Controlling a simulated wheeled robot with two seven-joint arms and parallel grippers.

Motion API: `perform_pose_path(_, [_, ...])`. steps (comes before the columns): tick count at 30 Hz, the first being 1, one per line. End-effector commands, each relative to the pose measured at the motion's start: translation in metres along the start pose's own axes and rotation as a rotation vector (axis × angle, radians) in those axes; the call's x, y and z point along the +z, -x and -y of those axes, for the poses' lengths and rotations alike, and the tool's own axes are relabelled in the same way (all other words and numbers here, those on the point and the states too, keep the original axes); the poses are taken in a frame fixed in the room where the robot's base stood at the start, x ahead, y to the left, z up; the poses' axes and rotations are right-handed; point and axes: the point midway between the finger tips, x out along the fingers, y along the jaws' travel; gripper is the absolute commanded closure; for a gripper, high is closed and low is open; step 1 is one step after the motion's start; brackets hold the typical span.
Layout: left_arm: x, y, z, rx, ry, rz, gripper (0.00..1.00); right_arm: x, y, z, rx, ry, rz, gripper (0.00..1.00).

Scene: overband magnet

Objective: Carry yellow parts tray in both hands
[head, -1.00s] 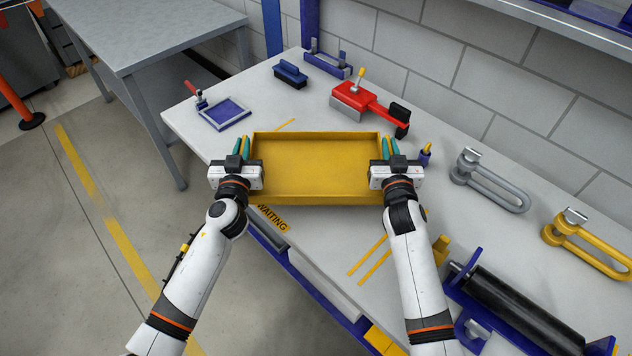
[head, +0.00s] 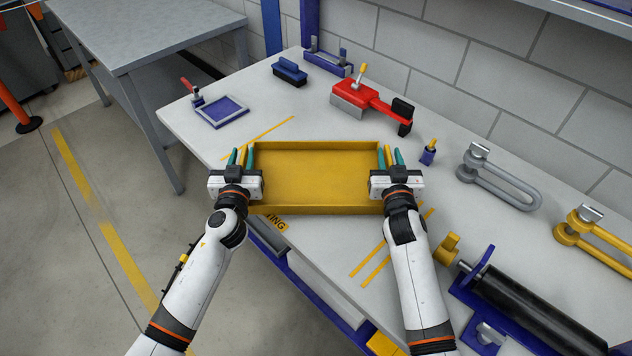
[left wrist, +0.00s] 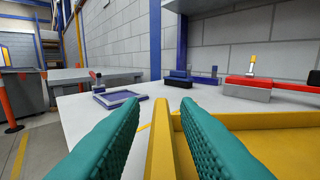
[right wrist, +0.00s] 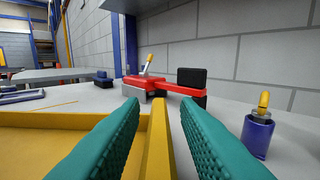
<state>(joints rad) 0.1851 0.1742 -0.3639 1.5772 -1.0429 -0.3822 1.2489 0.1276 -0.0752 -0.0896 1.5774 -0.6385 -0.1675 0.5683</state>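The yellow parts tray (head: 315,209) is a shallow, empty rectangular box in the middle of the head view, over the front part of the bench. My left gripper (head: 242,158) has its teal fingers on both sides of the tray's left wall, which also shows in the left wrist view (left wrist: 160,150). My right gripper (head: 390,158) has its fingers on both sides of the right wall, seen in the right wrist view (right wrist: 158,150). Both grippers are closed on the tray. It looks about level. The gap between its underside and the bench is hidden.
On the grey bench (head: 450,225) lie a blue frame (head: 222,112), a blue brush (head: 289,72), a red tool (head: 372,100), a small blue bottle (head: 428,153) and a grey shackle (head: 498,180). A black roller (head: 535,315) lies at right. A second table (head: 150,35) stands at back left.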

Motion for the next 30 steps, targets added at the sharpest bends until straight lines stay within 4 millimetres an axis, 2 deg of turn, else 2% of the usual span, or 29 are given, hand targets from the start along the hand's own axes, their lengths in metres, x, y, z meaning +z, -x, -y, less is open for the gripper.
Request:
perform_pose_path(11, [0.000, 0.005, 0.001, -0.002, 0.001, 0.000, 0.67, 0.001, 0.000, -0.001, 0.001, 0.000, 0.001, 0.67])
perform_pose_path(14, [-0.001, 0.017, 0.001, -0.002, 0.003, -0.001, 0.67, 0.001, 0.000, -0.001, 0.001, 0.000, 0.001, 0.67])
perform_pose_path(24, [-0.001, 0.088, 0.001, -0.001, 0.004, -0.003, 0.67, 0.001, 0.000, -0.001, 0.001, 0.000, 0.001, 0.67])
perform_pose_path(30, [0.000, 0.114, 0.000, 0.000, 0.001, -0.001, 0.67, 0.001, 0.000, -0.001, 0.001, 0.000, 0.001, 0.67])
